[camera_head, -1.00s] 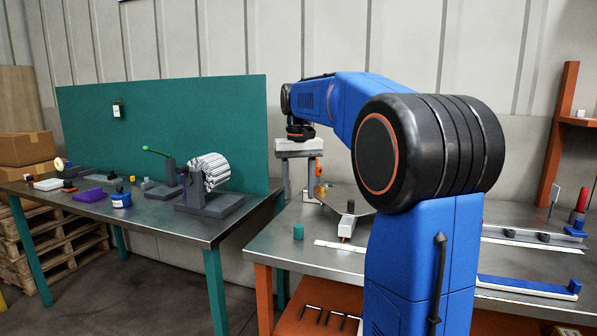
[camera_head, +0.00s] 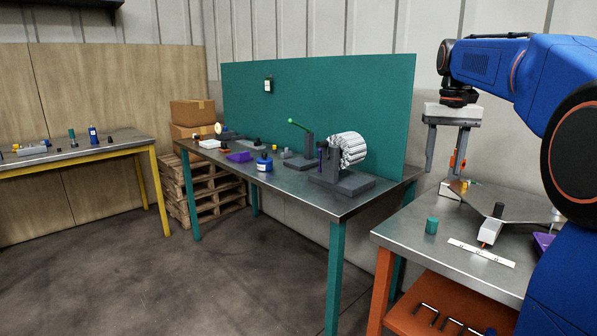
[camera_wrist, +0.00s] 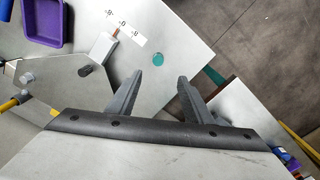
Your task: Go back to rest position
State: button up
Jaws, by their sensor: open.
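My gripper (camera_head: 446,168) hangs from my blue arm at the right of the head view, above the back of the orange-legged metal table (camera_head: 395,232). Its two grey fingers point down. In the wrist view my gripper (camera_wrist: 166,88) shows its fingers spread apart with nothing between them. A green cylinder (camera_head: 431,225) stands on the table, and it also shows beyond the fingertips in the wrist view (camera_wrist: 158,56).
A teal-legged table (camera_head: 340,207) with a ribbed drum (camera_head: 348,149) stands left of the orange table, before a green panel (camera_head: 315,100). A yellow-legged table (camera_head: 75,157) is far left. Stacked pallets (camera_head: 190,190) bear boxes. Open floor (camera_head: 180,275) lies in front.

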jog(key=s+a+f+n+t, duration=0.1)
jog(key=s+a+f, duration=0.4)
jog(key=s, duration=0.3)
jog(key=s+a+f+n+t, duration=0.1)
jog(key=s+a+f+t, duration=0.1)
jog(key=s+a+f, duration=0.45)
jog(key=s+a+f+n+t, duration=0.1)
jog(key=s+f, duration=0.6)
jog(key=s+a+f+n, duration=0.1)
jog(key=s+a+f, duration=0.1)
jog(key=s+f, duration=0.4)
jog(key=shift+s+a+f+t, duration=0.3)
jog(key=shift+s+f+t, duration=0.1)
jog(key=shift+s, duration=0.6)
